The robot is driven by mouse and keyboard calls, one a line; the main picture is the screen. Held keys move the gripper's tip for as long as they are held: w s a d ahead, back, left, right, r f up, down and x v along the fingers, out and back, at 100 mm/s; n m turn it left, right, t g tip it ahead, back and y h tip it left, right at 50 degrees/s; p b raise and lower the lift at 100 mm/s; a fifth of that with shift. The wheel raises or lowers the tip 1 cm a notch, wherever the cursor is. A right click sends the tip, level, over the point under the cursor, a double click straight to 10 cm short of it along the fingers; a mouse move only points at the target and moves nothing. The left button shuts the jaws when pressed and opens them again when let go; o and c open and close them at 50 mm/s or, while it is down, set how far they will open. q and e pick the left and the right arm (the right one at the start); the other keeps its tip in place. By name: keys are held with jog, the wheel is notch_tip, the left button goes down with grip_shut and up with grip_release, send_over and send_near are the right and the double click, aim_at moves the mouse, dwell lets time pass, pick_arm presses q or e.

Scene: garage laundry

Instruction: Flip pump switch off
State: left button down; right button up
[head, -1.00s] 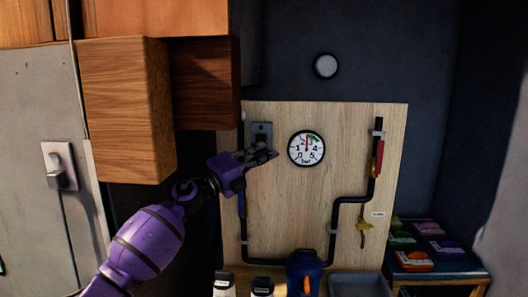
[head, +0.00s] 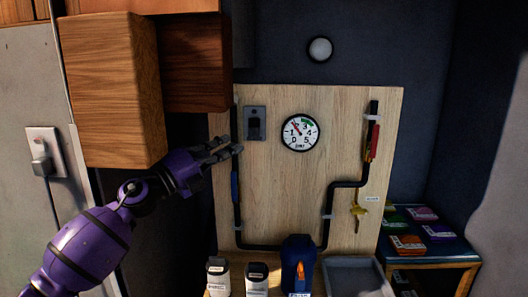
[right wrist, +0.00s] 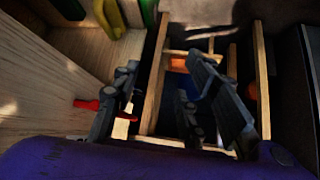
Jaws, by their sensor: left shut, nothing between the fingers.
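The pump switch (head: 255,123) is a grey plate with a dark lever, at the upper left of the wooden panel (head: 285,205). Its lever is too dark for me to tell its position surely. My left gripper (head: 238,149) is shut and empty, in front of the panel's left edge, left of and below the switch and apart from it. The round gauge (head: 300,132) right of the switch has its red needle pointing up and left, off the green band. My right gripper (right wrist: 160,78) is open and empty in the right wrist view.
Wooden cabinets (head: 112,90) hang at the upper left, close above my left arm. Black pipes (head: 330,205) with a red-handled valve (head: 373,142) run along the panel. Bottles, a blue jug (head: 298,262) and a grey tray (head: 357,275) stand below it.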

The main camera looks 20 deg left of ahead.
jog(key=shift+s+f, duration=0.1)
jog(key=shift+s, duration=0.05)
pick_arm(q)
jog(key=s+f+n+y+p, duration=0.1)
jog(key=s+f+n+y, duration=0.35)
jog(key=f, duration=0.75)
jog(key=s+f+n+g+y+p, duration=0.15)
jog(key=s+f+n, duration=0.5)
jog(key=f, duration=0.65)
jog(key=s+f+n+y, duration=0.3)
jog(key=s+f+n, duration=0.25)
jog(key=f, duration=0.65)
jog(key=s+d+f+n+g, duration=0.2)
jog(key=s+f, duration=0.4)
jog(key=s, duration=0.4)
jog(key=s+d+f+n+g+y+p, duration=0.1)
jog(key=s+d+f+n+g, duration=0.2)
jog(key=s, duration=0.7)
jog(key=s+d+f+n+g, duration=0.3)
jog(key=s+d+f+n, duration=0.3)
jog(key=s+f, duration=0.5)
jog(key=shift+d+y, duration=0.4)
jog(key=shift+d, duration=0.25)
pick_arm(e)
jog(key=r, duration=0.2)
jog(key=w+a+r, duration=0.1)
jog(key=shift+r, duration=0.3)
